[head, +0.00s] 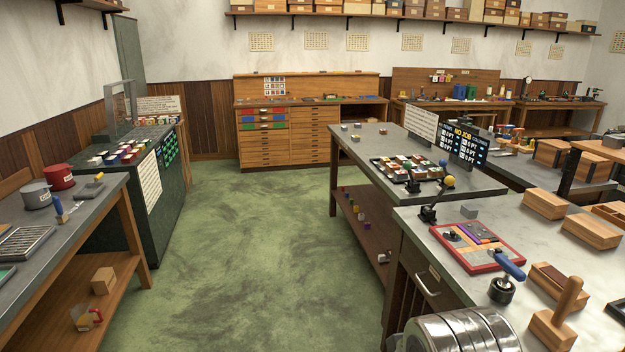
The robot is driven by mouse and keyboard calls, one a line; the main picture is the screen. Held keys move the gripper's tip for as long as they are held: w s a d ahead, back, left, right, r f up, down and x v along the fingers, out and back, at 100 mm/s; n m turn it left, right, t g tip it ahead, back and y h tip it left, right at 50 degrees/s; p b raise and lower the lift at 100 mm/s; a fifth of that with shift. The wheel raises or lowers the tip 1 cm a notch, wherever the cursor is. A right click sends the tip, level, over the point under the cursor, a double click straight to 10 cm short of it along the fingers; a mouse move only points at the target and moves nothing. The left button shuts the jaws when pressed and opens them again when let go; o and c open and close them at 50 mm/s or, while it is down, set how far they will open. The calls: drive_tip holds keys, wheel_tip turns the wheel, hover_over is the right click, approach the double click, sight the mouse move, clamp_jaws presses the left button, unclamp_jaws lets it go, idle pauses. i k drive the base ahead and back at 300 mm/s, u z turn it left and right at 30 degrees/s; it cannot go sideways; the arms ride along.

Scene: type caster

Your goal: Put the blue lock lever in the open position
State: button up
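The blue lock lever (508,264) is on the grey worktable at the right, beside the front right corner of a red-framed tray (462,256). Its blue handle slants from upper left to lower right, above a round black base (501,291). I cannot tell from its slant whether this is the open or the locked position. Nothing touches the handle. My gripper is not in view.
A ribbed metal cylinder, possibly part of my arm, stands in front of the lever at the bottom edge. A wooden block with an upright handle (568,300) and wooden boxes (545,204) stand near the lever. A black-based lever with a yellow ball (448,181) stands behind the tray. Green floor (260,260) is clear.

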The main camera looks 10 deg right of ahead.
sight(443, 163)
drive_tip(key=i, duration=3.35)
drive_tip(key=z, duration=0.8)
